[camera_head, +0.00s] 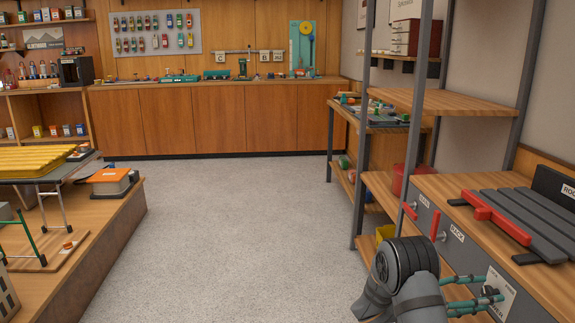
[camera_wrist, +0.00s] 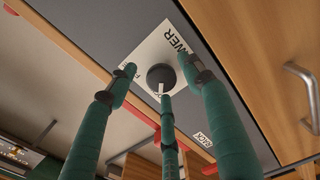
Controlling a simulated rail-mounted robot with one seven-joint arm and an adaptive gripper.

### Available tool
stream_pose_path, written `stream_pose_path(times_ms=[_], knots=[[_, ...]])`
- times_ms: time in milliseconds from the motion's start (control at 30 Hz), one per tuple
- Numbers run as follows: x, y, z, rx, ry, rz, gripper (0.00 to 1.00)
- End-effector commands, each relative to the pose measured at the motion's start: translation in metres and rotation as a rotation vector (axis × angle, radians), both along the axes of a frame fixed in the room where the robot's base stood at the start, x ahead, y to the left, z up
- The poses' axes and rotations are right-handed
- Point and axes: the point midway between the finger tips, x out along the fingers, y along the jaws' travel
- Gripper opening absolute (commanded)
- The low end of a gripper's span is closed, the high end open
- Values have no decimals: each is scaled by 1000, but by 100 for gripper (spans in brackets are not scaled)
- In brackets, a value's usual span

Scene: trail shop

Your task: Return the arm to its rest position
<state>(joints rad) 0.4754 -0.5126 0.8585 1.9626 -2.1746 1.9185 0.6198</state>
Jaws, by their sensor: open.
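My gripper (camera_head: 484,292) is at the lower right in the head view, in front of a grey cabinet front. Its teal fingers also show in the wrist view (camera_wrist: 160,88), spread apart with nothing held between them. They point at a dark round knob (camera_wrist: 160,76) on a white plate (camera_wrist: 146,56) marked POWER. The lower finger overlaps the knob's edge in the picture; I cannot tell whether it touches. My arm's grey wrist is at the bottom edge of the head view.
The wooden bench (camera_head: 540,275) above the plate carries a dark slatted device with a red bar (camera_head: 497,217). Red handles (camera_head: 435,225) stick out from the cabinet front. A shelf post (camera_head: 418,100) stands behind. The grey floor (camera_head: 235,230) to the left is clear, up to a low wooden display platform (camera_head: 112,225).

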Motion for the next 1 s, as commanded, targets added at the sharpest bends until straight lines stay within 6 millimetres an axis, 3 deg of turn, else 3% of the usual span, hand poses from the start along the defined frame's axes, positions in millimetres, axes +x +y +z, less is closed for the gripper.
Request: stream_pose_path(times_ms=[100,800,1000], knots=[[1,3,-10,4,-183,3,51],[2,3,-8,28,-1300,0,51],[2,3,-5,32,-1497,-1,51]])
